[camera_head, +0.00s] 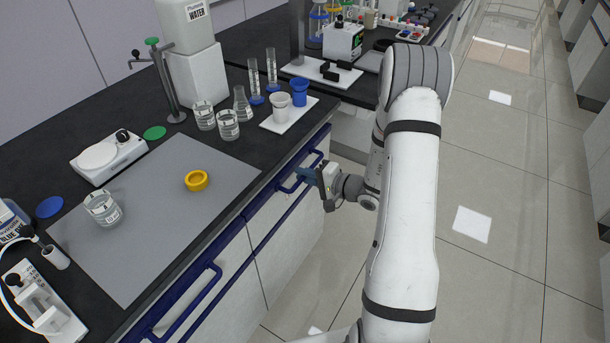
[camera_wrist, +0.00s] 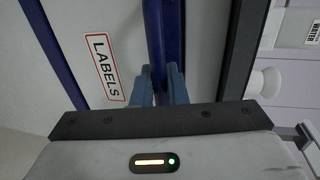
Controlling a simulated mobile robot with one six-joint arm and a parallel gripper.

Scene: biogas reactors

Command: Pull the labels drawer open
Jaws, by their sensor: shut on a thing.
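The labels drawer (camera_wrist: 84,42) is a pale front with a blue frame and a red-edged "LABELS" tag (camera_wrist: 104,67) in the wrist view. Its blue bar handle (camera_wrist: 155,40) runs between the two blue fingers of my gripper (camera_wrist: 158,88). My gripper is shut on the handle. In the head view my gripper (camera_head: 300,176) meets the handle (camera_head: 287,188) at the bench front, below the counter edge. The drawer front looks flush with the bench front, though my gripper and arm partly cover that area.
The black counter (camera_head: 250,150) carries beakers (camera_head: 228,124), a white tray with cups (camera_head: 290,115), a grey mat (camera_head: 150,225) and a yellow ring (camera_head: 197,180). Another blue handle (camera_head: 185,300) is nearer on the same front. The tiled floor (camera_head: 490,190) to the right is clear.

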